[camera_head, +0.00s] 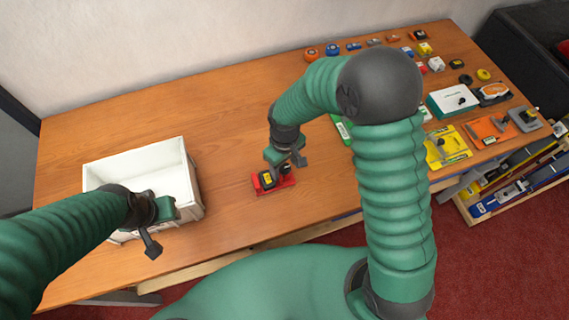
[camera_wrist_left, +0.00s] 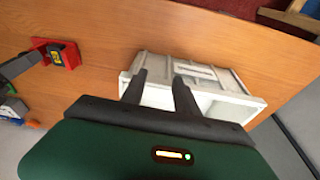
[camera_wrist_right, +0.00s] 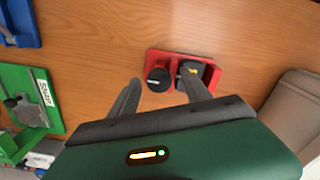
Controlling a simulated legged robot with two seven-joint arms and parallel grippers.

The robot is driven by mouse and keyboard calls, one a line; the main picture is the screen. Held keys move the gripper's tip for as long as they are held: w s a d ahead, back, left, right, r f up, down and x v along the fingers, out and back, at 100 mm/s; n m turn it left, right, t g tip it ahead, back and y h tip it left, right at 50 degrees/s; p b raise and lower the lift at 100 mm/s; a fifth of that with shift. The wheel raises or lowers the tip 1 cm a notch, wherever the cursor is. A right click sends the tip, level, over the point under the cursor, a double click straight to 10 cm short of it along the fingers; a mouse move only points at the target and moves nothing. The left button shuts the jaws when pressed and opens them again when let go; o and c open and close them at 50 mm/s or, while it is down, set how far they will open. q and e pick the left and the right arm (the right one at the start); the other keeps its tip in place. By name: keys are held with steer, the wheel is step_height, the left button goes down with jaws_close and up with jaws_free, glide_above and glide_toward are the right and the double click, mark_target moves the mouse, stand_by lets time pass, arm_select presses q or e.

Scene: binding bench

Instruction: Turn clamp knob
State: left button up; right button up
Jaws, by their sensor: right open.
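A red clamp (camera_head: 272,186) lies on the wooden table near its front edge. It also shows in the right wrist view (camera_wrist_right: 213,75). It bears a round black knob (camera_wrist_right: 158,79) and a black block with a yellow mark (camera_wrist_right: 191,72). My right gripper (camera_head: 290,158) is open and above the clamp, partly covering the knob in the head view. In the right wrist view its fingers (camera_wrist_right: 160,86) point at the knob, one towards each side; I cannot tell whether they touch it. My left gripper (camera_head: 150,224) is open and empty, over the white bin's front side.
The white bin (camera_head: 139,161) stands at the left of the table. A green fixture (camera_wrist_right: 38,75) with a black knob lies beside the right gripper. Several small tools and yellow (camera_head: 455,142) and orange (camera_head: 486,130) items fill the right side. The table between bin and clamp is clear.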

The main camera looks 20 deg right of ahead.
steer(key=shift+w+f, duration=0.1)
steer(key=shift+w+d, duration=0.1)
steer(key=c, duration=0.4)
jaws_close()
